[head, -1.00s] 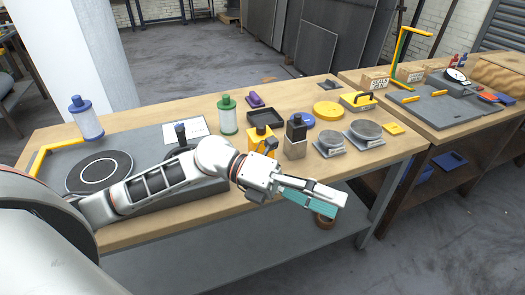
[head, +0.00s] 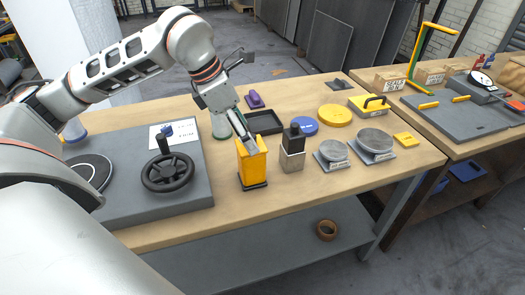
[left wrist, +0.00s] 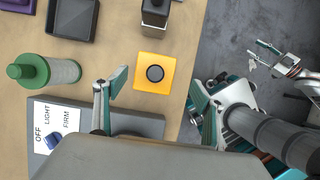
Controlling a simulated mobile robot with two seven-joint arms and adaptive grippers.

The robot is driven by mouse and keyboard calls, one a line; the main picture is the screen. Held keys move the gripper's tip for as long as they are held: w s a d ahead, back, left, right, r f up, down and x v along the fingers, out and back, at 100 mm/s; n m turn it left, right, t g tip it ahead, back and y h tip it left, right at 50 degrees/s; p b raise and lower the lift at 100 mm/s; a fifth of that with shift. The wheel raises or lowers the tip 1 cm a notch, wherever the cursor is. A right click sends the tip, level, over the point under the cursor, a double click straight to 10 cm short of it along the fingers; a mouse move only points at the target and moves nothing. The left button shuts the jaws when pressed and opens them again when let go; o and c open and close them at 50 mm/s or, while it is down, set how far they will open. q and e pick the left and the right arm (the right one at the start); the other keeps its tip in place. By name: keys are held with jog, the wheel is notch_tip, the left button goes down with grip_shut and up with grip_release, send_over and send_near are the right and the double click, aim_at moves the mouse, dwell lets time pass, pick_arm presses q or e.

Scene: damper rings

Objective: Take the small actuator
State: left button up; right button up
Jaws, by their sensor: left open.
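A yellow block (head: 252,165) with a black base stands upright on the wooden bench; beside it is a silver block with a black top (head: 292,150). I cannot tell for sure which is the small actuator. My left gripper (head: 242,133) points down over the yellow block and partly covers its top. In the left wrist view the left gripper (left wrist: 158,84) is open and empty, with the yellow block's top (left wrist: 142,72) and its dark round centre between and just beyond the fingers. My right gripper (left wrist: 262,54) shows small at the right, its jaws unclear.
A black handwheel (head: 167,173) on a grey plate (head: 120,212) is left of the yellow block. A green-capped cylinder (left wrist: 45,72) stands close behind. A black tray (head: 264,122) and two round-topped pieces (head: 332,151) are nearby. Bare wood lies in front.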

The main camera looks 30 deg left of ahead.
aim_at(251, 160)
pick_arm(q)
jog(key=shift+w+f, duration=0.15)
jog(key=shift+w, duration=0.35)
jog(key=shift+w+f, duration=0.2)
jog(key=shift+w, duration=0.05)
jog(key=shift+d+f, duration=0.2)
jog(key=shift+f, duration=0.5)
jog(key=shift+d+f, duration=0.1)
jog(key=shift+f, duration=0.25)
jog(key=x, duration=0.4)
jog(key=shift+w+f, duration=0.15)
jog(key=shift+f, duration=0.05)
jog(key=shift+w+f, duration=0.1)
jog(key=shift+f, duration=0.1)
grip_shut()
jog(key=shift+r, duration=0.1)
pick_arm(e)
jog(key=shift+s+f, duration=0.3)
jog(key=shift+f, duration=0.35)
